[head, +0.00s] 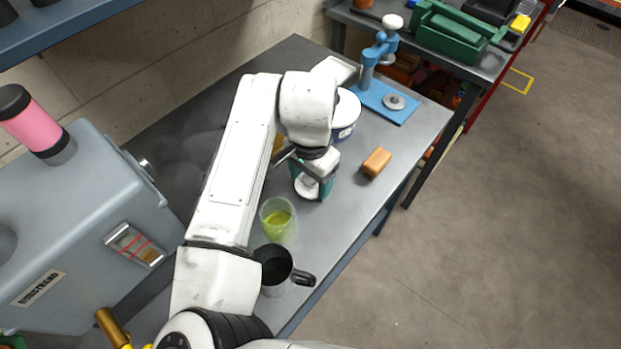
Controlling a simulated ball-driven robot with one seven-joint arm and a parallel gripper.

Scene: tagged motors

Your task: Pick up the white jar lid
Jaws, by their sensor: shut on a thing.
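The white jar lid (306,188) shows as a small pale disc under the end of my arm, near the middle of the grey workbench. My gripper (313,174) points down at it, with its fingers closed on the lid. A teal jar (325,189) shows right around and behind the lid, partly hidden by the gripper. I cannot tell whether the lid touches the jar or is clear of it. My wrist hides part of the grip.
A glass of yellow-green liquid (279,222) and a dark mug (276,268) stand just in front. An orange-brown block (377,162) lies to the right. A white and blue tub (345,115) and a blue press (385,98) stand behind. A grey machine (85,225) fills the left.

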